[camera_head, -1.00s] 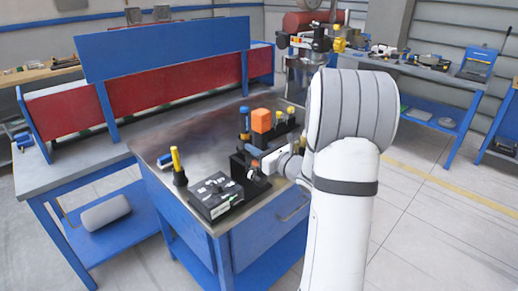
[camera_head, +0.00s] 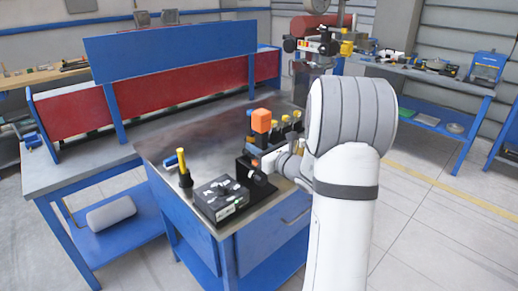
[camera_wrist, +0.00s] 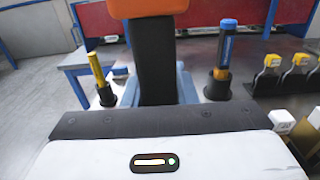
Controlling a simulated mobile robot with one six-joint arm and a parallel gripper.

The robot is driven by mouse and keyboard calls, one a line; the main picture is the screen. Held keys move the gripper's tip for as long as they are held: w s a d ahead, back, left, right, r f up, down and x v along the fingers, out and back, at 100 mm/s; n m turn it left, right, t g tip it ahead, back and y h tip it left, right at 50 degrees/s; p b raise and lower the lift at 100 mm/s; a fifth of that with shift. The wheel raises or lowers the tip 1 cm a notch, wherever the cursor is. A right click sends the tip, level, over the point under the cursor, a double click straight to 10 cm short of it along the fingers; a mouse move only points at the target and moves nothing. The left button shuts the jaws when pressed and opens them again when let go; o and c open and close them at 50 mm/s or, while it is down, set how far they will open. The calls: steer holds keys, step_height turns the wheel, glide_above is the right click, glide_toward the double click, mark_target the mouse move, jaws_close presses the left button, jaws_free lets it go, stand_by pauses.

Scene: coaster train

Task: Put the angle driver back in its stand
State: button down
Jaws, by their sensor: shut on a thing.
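My gripper (camera_head: 256,151) is shut on the angle driver, which has an orange block-shaped end (camera_head: 261,117) on a black body. In the wrist view the black body (camera_wrist: 155,62) stands upright between the blue-grey fingers, with its orange end (camera_wrist: 148,8) cut off by the top edge. A black block (camera_head: 247,172), which looks like the stand, is on the bench just below and beside my gripper in the head view. The lower end of the driver is hidden in both views, so I cannot tell whether it touches the stand.
A yellow-handled tool (camera_head: 183,165) stands in a black holder at left, near a black case (camera_head: 221,199). A blue-handled tool (camera_wrist: 225,50) stands behind the driver. Several yellow-topped items (camera_wrist: 272,62) stand at right. The metal bench top (camera_head: 205,135) is clear behind the case.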

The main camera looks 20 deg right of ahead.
steer(key=shift+b+x, duration=0.6)
steer(key=shift+x, duration=1)
stand_by(0.6)
steer(key=shift+f+b, duration=0.6)
steer(key=shift+b, duration=0.2)
stand_by(1.0)
